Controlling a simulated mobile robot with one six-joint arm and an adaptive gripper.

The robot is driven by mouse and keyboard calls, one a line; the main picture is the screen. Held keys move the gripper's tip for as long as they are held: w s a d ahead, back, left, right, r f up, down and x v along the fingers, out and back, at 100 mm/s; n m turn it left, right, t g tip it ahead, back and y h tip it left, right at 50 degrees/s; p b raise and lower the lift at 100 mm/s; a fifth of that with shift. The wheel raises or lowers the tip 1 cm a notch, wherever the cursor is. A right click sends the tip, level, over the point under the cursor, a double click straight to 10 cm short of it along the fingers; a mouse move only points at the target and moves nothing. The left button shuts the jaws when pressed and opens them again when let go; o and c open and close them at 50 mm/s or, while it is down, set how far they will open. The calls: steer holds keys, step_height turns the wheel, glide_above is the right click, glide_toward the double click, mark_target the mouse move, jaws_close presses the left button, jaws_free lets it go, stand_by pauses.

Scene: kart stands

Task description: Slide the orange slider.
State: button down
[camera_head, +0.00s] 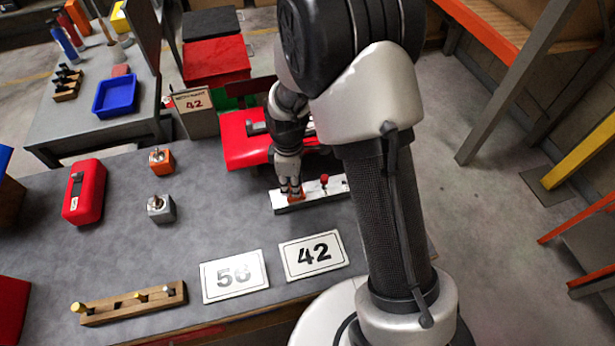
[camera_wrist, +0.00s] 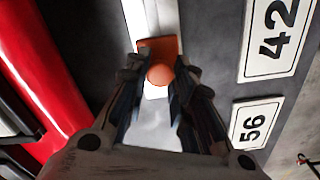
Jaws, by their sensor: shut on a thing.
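The orange slider (camera_wrist: 160,62) has an orange base and a round knob. It sits on a pale rail (camera_wrist: 148,18) in the wrist view. My gripper (camera_wrist: 160,88) is shut on the slider, with a finger on each side of its knob. In the head view the rail (camera_head: 326,190) lies on the grey table, and the orange slider (camera_head: 293,196) shows near its left end under my gripper (camera_head: 291,187). A red knob (camera_head: 324,180) stands on the same rail to the right. My arm hides the rail's right end.
Number plates 56 (camera_head: 234,276) and 42 (camera_head: 313,255) lie in front of the rail. A red case (camera_head: 240,145) lies close behind it. An orange block (camera_head: 162,161), a grey block (camera_head: 161,209) and a red box (camera_head: 84,192) stand to the left.

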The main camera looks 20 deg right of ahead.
steer(key=shift+a, duration=1.25)
steer(key=c, duration=1.8)
jaws_free()
steer(key=shift+o, duration=1.2)
steer(key=shift+a, duration=0.2)
steer(key=shift+o, duration=1.2)
steer(key=shift+d, duration=0.1)
step_height(320, 180, up, 12)
